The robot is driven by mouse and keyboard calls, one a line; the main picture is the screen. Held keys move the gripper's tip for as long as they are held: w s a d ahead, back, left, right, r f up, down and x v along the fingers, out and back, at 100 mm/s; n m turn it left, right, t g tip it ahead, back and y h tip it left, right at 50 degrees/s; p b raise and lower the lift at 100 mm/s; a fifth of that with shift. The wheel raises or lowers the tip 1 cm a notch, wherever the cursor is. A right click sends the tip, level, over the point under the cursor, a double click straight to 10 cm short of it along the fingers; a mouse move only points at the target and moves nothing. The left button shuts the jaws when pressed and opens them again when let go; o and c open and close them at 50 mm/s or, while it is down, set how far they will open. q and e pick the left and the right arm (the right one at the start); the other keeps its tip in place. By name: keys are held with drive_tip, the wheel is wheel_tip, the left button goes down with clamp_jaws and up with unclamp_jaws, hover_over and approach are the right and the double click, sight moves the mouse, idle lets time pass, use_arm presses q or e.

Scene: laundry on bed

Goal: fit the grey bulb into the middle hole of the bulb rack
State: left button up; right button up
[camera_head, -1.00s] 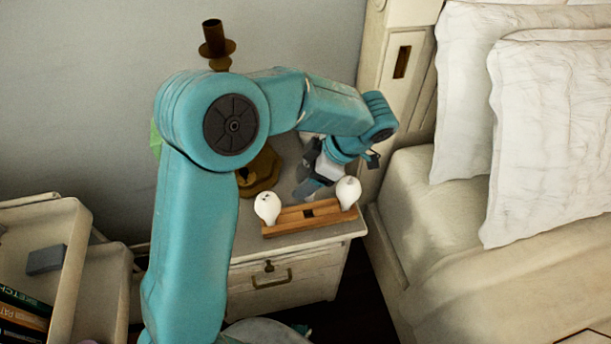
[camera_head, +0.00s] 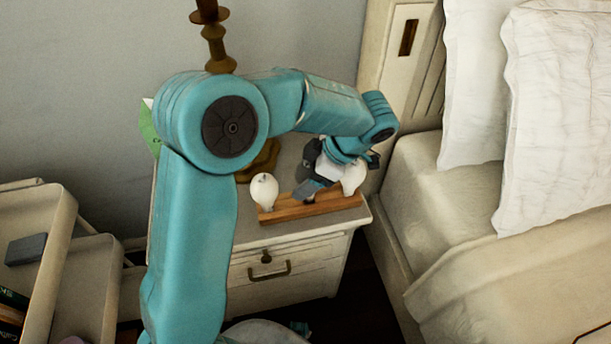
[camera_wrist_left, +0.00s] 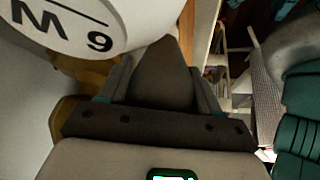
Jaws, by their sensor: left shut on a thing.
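The wooden bulb rack (camera_head: 285,212) lies on the nightstand near its front edge. One white bulb (camera_head: 264,191) stands at its left end and another white bulb (camera_head: 354,177) at its right end. My left gripper (camera_head: 307,191) points down at the middle of the rack, between these bulbs, and covers the middle hole. In the left wrist view, the gripper (camera_wrist_left: 160,85) is shut on a dark grey, tapered thing, the grey bulb (camera_wrist_left: 163,72). I cannot tell whether the bulb touches the hole. A white rounded thing with black markings (camera_wrist_left: 70,25) is close beside it. My right gripper is not in view.
A brown lamp stand (camera_head: 215,45) rises at the back of the nightstand (camera_head: 285,240), partly behind my arm. The bed (camera_head: 440,215) with pillows (camera_head: 560,110) is on the right. Open shelving (camera_head: 85,270) stands at the lower left.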

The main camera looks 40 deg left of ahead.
use_arm(q)
drive_tip(key=shift+f+b, duration=0.8)
drive_tip(key=shift+b, duration=0.05)
idle(0.6)
drive_tip(key=o, duration=1.1)
drive_tip(key=p+v, duration=0.3)
drive_tip(key=v, duration=1.3)
drive_tip(key=shift+p, duration=0.3)
drive_tip(key=shift+d+r, duration=0.1)
drive_tip(key=shift+d, duration=0.05)
